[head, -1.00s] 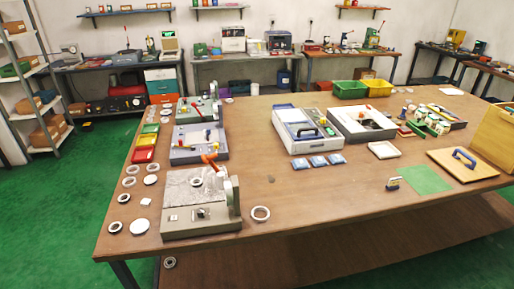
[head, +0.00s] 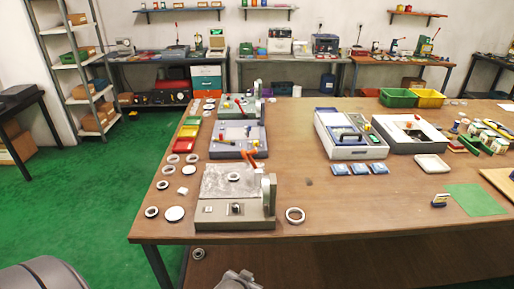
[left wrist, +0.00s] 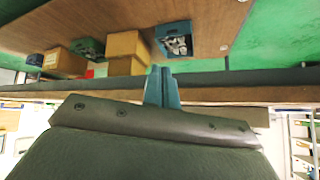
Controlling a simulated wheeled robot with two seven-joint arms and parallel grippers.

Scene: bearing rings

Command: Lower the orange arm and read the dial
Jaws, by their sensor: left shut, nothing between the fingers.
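The nearest grey test fixture (head: 215,222) stands at the front left of the table. Its orange arm (head: 250,160) is raised and tilted, near the upright grey post (head: 268,192) on the right. A metal ring (head: 233,177) lies on its silvery top plate. A small dark-and-light part (head: 237,208) sits on the front; I cannot tell if it is the dial, and no reading is legible. In the left wrist view my left gripper (left wrist: 162,76) shows teal fingers together and empty, well away from the fixture, which is out of that view. My right gripper is not identifiable.
Blue packets (head: 359,169) and a white-and-blue case (head: 345,135) are farther right. The table's front middle is clear.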

